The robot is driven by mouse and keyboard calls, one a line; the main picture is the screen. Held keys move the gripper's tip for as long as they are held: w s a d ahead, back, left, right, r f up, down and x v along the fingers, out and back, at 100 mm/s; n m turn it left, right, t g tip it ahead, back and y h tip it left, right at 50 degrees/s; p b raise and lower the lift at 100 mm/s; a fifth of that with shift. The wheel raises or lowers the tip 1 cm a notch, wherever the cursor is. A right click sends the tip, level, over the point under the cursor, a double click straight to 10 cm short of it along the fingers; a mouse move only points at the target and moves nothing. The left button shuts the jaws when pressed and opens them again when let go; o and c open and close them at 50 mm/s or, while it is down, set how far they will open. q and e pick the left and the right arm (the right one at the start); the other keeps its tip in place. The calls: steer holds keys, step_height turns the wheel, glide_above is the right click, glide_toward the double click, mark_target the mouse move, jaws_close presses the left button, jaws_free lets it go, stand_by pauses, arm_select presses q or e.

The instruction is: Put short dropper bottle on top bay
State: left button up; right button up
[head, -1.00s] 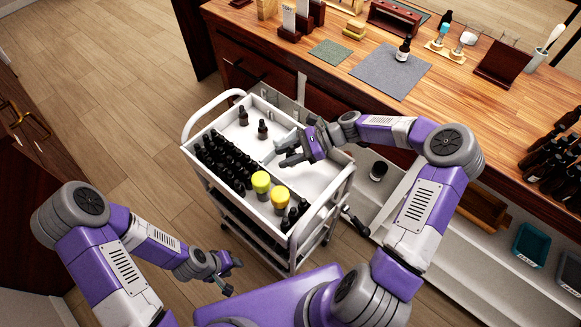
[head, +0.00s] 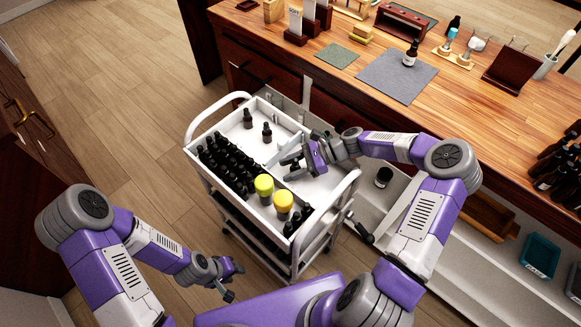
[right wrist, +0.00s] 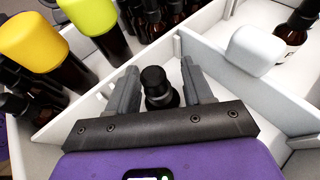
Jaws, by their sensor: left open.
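A small dark dropper bottle with a black cap (right wrist: 160,92) stands between the fingers of my right gripper (right wrist: 160,78) in the right wrist view. Gaps show on both sides of it, so the fingers are open around it. In the head view my right gripper (head: 288,167) is low over the right side of the white cart's tray (head: 190,146) and hides this bottle. Two dark bottles stand apart in the tray's far compartment, one at its left (head: 247,119) and one further right (head: 267,132).
Many dark bottles (head: 222,165) crowd the tray's left side. A yellow-green-capped bottle (head: 264,185) and an orange-yellow-capped bottle (head: 284,202) stand near its front. White dividers (right wrist: 215,65) part the tray. A wooden counter (head: 290,60) runs behind the cart.

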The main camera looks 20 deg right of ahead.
mark_target(299, 164)
steer(key=shift+d+r, duration=0.2)
steer(key=shift+r, duration=0.05)
steer(key=p+v, duration=0.2)
steer(key=v, duration=0.5)
stand_by(0.4)
